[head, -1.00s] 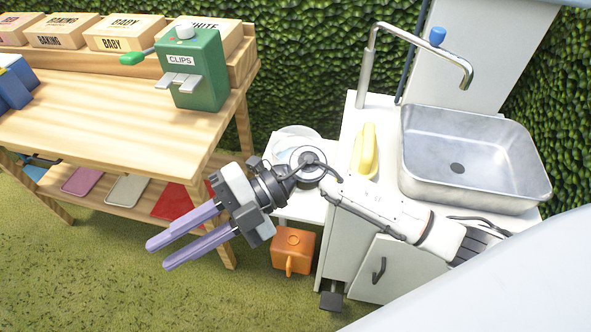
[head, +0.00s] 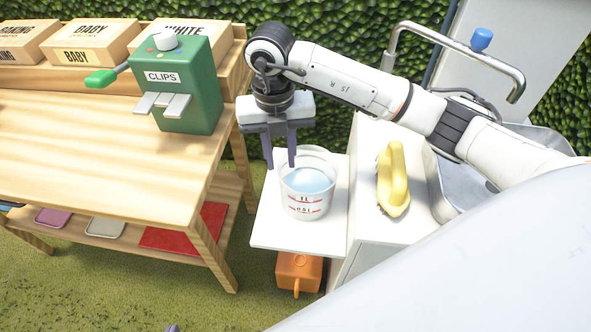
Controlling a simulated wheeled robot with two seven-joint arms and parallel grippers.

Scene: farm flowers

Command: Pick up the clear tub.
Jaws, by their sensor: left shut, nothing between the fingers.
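The clear tub (head: 307,203) stands upright on the white side shelf (head: 262,232). It has red markings and pale blue contents inside. My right gripper (head: 281,164) points down at the tub's left rim. Its two dark fingers are apart, one outside the rim at the left and the other over the rim's back-left part. I cannot tell whether they touch it. Only a small purple tip of my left gripper (head: 172,327) shows at the bottom edge; it is shut and empty.
A yellow-handled brush (head: 394,178) lies on the white counter right of the tub. A metal sink (head: 457,184) and a tap (head: 455,52) are beyond it. A green clips dispenser (head: 190,92) stands on the wooden table (head: 80,120). An orange box (head: 298,272) sits below the shelf.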

